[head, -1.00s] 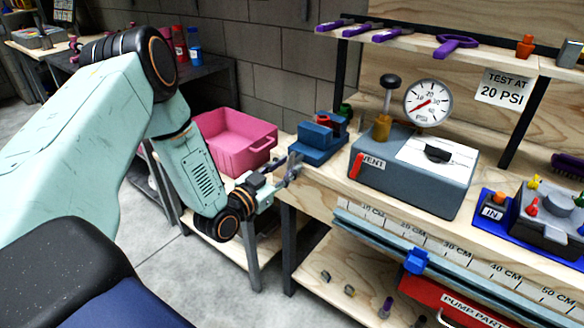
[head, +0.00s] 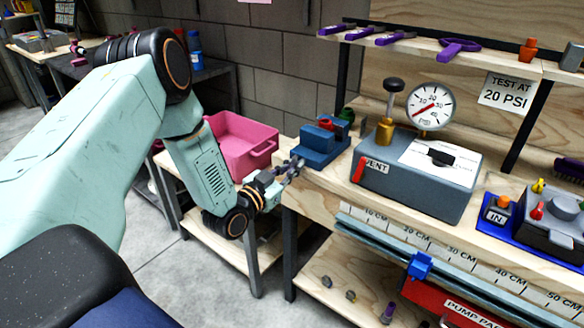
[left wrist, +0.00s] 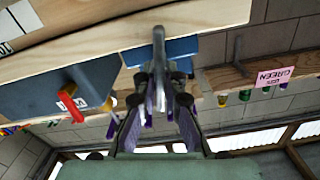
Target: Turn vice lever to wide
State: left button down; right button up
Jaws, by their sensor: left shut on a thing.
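The blue vice (head: 318,158) sits at the left end of the wooden bench, with a small red part on top. It shows partly in the left wrist view (left wrist: 184,50), behind my fingers. My left gripper (head: 290,170) is at the vice's left side, low by the bench edge. In the left wrist view its fingers (left wrist: 160,88) are shut on a grey bar, the vice lever (left wrist: 158,48). The fingers hide part of the lever, so its exact angle is hard to tell. My right gripper is not in view.
A grey test box (head: 420,185) with a gauge (head: 430,106) and a red vent lever (head: 359,170) stands right of the vice. A pink bin (head: 240,145) is left of it on a lower table. A ruled rail (head: 450,250) runs along the bench front.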

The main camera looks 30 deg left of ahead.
pick_arm(q)
jog(key=shift+n, duration=0.3)
jog(key=n, duration=0.4)
jog(key=shift+a+n+b, duration=0.2)
jog(key=shift+n+b, duration=0.2)
jog(key=n+b, duration=0.1)
jog(key=n, duration=0.3)
jog(key=shift+a+f, duration=0.1)
jog(key=shift+a, duration=0.05)
jog(key=n+b, duration=0.1)
jog(key=n, duration=0.2)
jog(key=n+b, duration=0.1)
jog(key=n, duration=0.1)
jog(key=shift+a+f+n, duration=0.1)
jog(key=shift+f+n, duration=0.1)
jog(key=shift+n, duration=0.2)
jog(key=shift+f+n+b, duration=0.1)
jog(key=shift+n+b, duration=1)
jog(key=shift+n, duration=1.4)
jog(key=c, duration=1.4)
grip_release()
jog(key=shift+c, duration=0.2)
